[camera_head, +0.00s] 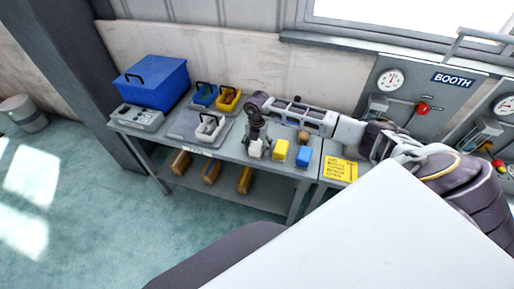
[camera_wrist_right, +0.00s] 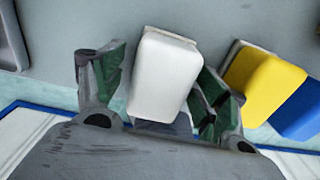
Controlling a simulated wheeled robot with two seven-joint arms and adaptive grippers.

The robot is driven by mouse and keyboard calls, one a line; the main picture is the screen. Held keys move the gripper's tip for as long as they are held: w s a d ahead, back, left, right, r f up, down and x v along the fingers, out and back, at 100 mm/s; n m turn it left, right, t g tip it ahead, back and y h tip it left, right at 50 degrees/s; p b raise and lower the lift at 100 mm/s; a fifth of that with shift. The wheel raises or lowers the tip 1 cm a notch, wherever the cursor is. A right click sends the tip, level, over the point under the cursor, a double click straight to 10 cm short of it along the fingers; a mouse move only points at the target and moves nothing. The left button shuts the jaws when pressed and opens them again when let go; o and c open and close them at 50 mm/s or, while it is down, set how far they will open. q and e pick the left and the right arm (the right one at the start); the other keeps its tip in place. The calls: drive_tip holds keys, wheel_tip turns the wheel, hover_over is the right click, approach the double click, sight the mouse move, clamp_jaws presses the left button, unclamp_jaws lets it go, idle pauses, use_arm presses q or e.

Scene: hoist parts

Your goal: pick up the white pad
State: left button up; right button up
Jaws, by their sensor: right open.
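The white pad (camera_head: 256,150) stands on the grey workbench (camera_head: 230,152), left of a yellow pad and a blue pad. My right gripper (camera_head: 256,138) points down over it. In the right wrist view the white pad (camera_wrist_right: 164,76) lies between the two green-lined fingers of my right gripper (camera_wrist_right: 160,70), which is open. A gap shows on the left finger's side; the right finger is close to the pad, and I cannot tell if it touches. The pad's lower end is partly hidden by the gripper body. My left gripper is not in view.
The yellow pad (camera_head: 280,150) and blue pad (camera_head: 304,156) stand close by on the right; the yellow pad (camera_wrist_right: 262,84) is near my right finger. A yellow note (camera_head: 340,170) lies at right.

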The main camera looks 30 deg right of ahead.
sight(257, 143)
drive_tip(key=c, duration=1.1)
drive_tip(key=shift+r, duration=0.15)
drive_tip(key=shift+r+b, duration=0.7)
drive_tip(key=shift+r, duration=4.2)
